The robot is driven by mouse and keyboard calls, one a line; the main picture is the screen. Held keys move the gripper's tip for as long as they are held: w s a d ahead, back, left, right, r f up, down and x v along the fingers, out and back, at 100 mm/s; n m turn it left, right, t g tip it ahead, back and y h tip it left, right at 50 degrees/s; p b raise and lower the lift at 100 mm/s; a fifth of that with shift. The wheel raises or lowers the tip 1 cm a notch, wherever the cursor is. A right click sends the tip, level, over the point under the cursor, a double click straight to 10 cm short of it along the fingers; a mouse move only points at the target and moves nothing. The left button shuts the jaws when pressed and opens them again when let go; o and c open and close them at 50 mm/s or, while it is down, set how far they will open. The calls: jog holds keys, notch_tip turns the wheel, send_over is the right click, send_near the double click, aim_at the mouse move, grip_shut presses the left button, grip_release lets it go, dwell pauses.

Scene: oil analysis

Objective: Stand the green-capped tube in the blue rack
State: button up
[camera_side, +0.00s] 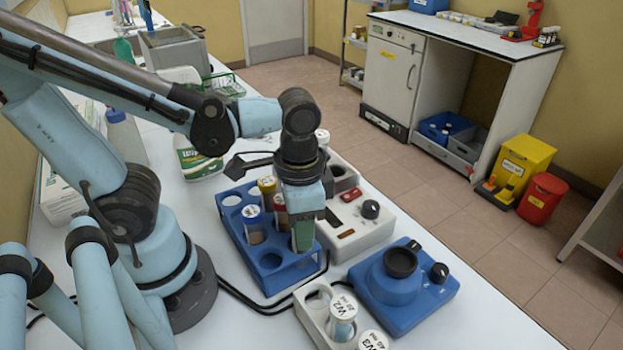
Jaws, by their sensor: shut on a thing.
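The blue rack (285,281) stands on the white bench in the middle of the picture. I cannot make out a green cap, nor tell whether the held thing is inside a hole.
A white device with a black knob (370,209) stands right of the rack. In front are a blue device with a black cup (400,262) and a white holder (312,312) with white-topped containers. A spray bottle (197,160) stands behind left. A black cable runs near the rack.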

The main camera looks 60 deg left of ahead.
jog(key=shift+f, duration=0.1)
jog(key=o, duration=1.1)
notch_tip(320, 180, up, 12)
jog(key=shift+f, duration=0.1)
jog(key=w+a+f+n+t, duration=0.1)
jog(key=w+a+t, duration=0.1)
jog(key=w+a+f+n+t, duration=0.1)
jog(key=w+a+f+t, duration=0.1)
jog(key=w+a+f+n+t, duration=0.2)
jog(key=w+a+t, duration=0.1)
jog(key=shift+w+f, duration=0.1)
jog(key=shift+f, duration=0.15)
